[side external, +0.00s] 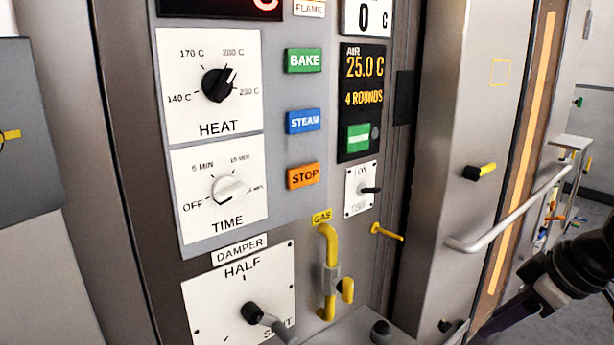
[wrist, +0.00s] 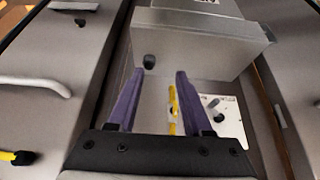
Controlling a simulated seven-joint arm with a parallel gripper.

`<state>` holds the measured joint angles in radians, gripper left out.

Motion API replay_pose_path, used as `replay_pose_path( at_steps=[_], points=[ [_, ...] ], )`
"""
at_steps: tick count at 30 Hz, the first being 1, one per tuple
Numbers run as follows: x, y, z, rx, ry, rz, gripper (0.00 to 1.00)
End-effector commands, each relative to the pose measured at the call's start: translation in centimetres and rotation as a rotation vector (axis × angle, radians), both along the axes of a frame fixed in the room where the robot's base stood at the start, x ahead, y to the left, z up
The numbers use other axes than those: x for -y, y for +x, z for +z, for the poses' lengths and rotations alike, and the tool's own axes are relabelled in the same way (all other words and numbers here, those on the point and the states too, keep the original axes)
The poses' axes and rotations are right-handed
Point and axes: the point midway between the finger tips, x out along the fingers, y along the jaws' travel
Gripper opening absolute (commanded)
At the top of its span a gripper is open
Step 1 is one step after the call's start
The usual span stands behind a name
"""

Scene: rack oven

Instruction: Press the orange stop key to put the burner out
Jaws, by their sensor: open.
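The orange stop key (side external: 303,176), lettered STOP, sits on the oven's control panel in the side view, below the blue STEAM key (side external: 303,121) and green BAKE key (side external: 304,60). Its face is unobstructed there. I cannot make it out in the wrist view. My gripper (wrist: 157,72) has two purple fingers spread apart with nothing between the tips. In the side view part of it shows at the lower right, to the right of and below the key and well apart from it. A FLAME label (side external: 309,7) is cut off at the top edge; no burner flame is visible.
The HEAT knob (side external: 218,84) and TIME knob (side external: 228,189) are left of the keys. The yellow gas valve (side external: 330,270), yellow peg (side external: 386,231) and toggle switch (side external: 369,190) stick out nearby. A door handle (side external: 510,215) projects at right. A grey box (wrist: 200,45) juts out in the wrist view.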

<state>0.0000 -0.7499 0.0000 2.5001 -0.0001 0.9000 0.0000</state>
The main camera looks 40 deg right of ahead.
Motion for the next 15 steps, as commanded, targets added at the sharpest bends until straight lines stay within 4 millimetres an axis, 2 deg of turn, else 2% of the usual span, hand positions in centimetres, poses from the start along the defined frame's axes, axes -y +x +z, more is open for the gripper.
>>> replay_pose_path(
  at_steps=[1,6,9,15],
  points=[
    [0.00,0.00,0.00,0.000,0.000,0.000,0.45],
    [0.00,0.00,0.00,0.000,0.000,0.000,0.14],
    [0.00,0.00,0.00,0.000,0.000,0.000,0.00],
    [0.00,0.00,0.00,0.000,0.000,0.000,0.00]
  ],
)
